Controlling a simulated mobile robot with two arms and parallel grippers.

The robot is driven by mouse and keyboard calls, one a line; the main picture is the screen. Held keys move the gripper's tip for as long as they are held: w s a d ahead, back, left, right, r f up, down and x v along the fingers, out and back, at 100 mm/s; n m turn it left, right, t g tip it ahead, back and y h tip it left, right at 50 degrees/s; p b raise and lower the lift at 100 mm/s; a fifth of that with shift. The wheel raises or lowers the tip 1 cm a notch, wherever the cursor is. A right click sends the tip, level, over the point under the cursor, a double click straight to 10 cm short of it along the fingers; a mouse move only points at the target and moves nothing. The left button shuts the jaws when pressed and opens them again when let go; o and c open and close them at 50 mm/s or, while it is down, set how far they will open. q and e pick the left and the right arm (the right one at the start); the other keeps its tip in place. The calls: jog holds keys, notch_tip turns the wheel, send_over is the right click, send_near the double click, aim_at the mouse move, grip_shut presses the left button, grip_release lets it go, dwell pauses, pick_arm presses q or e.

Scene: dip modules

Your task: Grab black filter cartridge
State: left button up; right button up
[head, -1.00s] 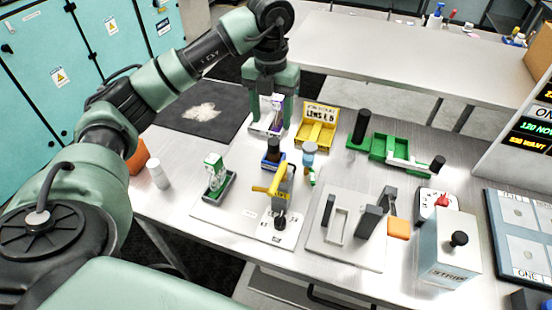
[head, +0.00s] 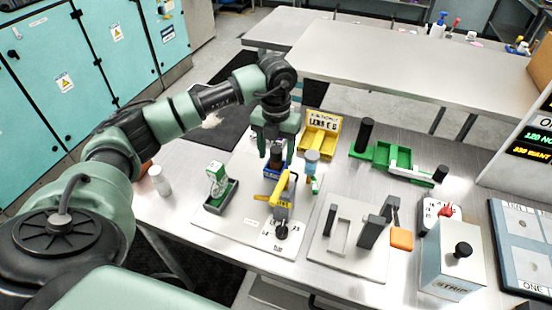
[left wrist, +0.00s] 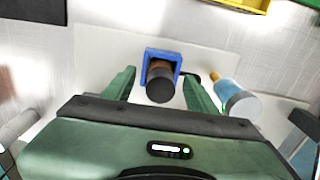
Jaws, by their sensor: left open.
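A black-topped cylinder with a brownish body (left wrist: 160,86), which looks like the black filter cartridge, stands upright in a small blue holder (left wrist: 148,54). In the head view the cylinder (head: 276,156) and the blue holder (head: 274,171) are partly covered by my left gripper (head: 276,152). The left gripper is open and points down over the holder. In the left wrist view its fingers (left wrist: 159,76) are on either side of the cylinder, with gaps visible on both sides. My right gripper is not in view.
A yellow-handled press (head: 280,190) is in front. A yellow bin (head: 318,140) and another black cylinder (head: 364,134) are behind and to the right.

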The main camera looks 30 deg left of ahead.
pick_arm(q)
jog(key=shift+c, duration=0.3)
grip_shut()
jog(key=shift+r, duration=0.1)
